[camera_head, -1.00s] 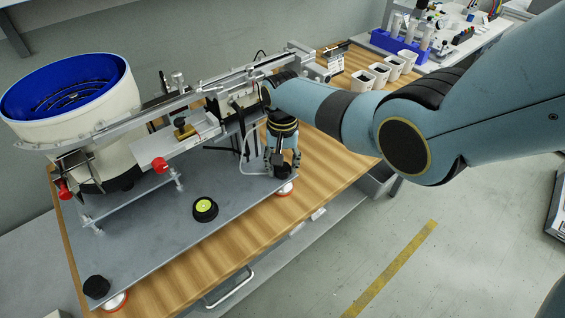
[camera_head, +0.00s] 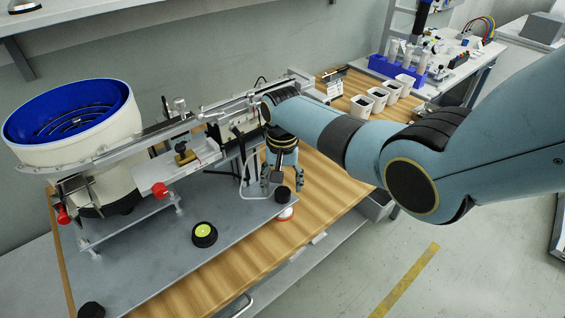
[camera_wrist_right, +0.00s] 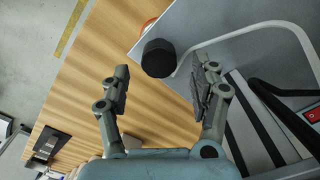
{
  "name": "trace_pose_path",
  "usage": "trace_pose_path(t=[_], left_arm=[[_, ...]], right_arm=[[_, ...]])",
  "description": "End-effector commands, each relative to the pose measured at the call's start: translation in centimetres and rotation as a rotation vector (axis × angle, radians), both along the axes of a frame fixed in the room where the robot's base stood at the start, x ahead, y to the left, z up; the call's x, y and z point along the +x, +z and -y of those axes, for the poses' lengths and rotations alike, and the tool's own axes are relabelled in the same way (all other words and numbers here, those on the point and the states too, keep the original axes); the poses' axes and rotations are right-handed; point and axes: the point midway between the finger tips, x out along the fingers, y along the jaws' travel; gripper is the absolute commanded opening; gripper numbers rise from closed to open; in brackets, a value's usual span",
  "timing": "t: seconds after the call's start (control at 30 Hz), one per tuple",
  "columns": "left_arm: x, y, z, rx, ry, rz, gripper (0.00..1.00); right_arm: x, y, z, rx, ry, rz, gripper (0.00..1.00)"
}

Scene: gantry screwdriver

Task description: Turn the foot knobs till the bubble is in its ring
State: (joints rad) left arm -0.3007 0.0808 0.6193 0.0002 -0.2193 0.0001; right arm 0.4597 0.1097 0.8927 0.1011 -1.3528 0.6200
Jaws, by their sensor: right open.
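The round bubble level (camera_head: 204,233), a black housing with a yellow-green face, sits on the grey base plate (camera_head: 160,265). Its bubble is too small to make out. A black foot knob (camera_head: 283,194) stands at the plate's right corner above an orange-rimmed white foot. My right gripper (camera_head: 273,186) is open and empty, pointing down just left of this knob. In the right wrist view the knob (camera_wrist_right: 158,57) lies just beyond the open fingertips, not gripped. Another black foot knob (camera_head: 91,310) is cut by the bottom edge. My left gripper is out of view.
The blue-lined feeder bowl (camera_head: 72,115) and metal rail (camera_head: 170,130) stand on the plate behind the level. The wooden bench (camera_head: 330,205) is clear right of the knob. Small white bins (camera_head: 377,98) stand farther back. A pale tube (camera_wrist_right: 270,28) runs near the knob.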

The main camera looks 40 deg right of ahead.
Motion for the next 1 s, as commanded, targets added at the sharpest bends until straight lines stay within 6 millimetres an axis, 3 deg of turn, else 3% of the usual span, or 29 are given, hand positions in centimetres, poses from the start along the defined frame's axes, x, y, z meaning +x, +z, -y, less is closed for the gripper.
trace_pose_path(t=[0.3, 0.43, 0.6, 1.0], left_arm=[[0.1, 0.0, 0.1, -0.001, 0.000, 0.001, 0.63], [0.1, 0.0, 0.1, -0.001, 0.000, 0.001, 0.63], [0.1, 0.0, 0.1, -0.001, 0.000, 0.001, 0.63], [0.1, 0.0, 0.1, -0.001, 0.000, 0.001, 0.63]], right_arm=[[0.0, 6.8, 0.1, -0.001, 0.000, 0.003, 0.63], [0.0, 8.7, 0.0, -0.001, 0.000, 0.002, 0.63], [-0.1, 9.7, 0.0, -0.001, 0.000, -0.001, 0.63], [-0.1, 9.8, 0.0, 0.000, 0.000, -0.001, 0.63]])
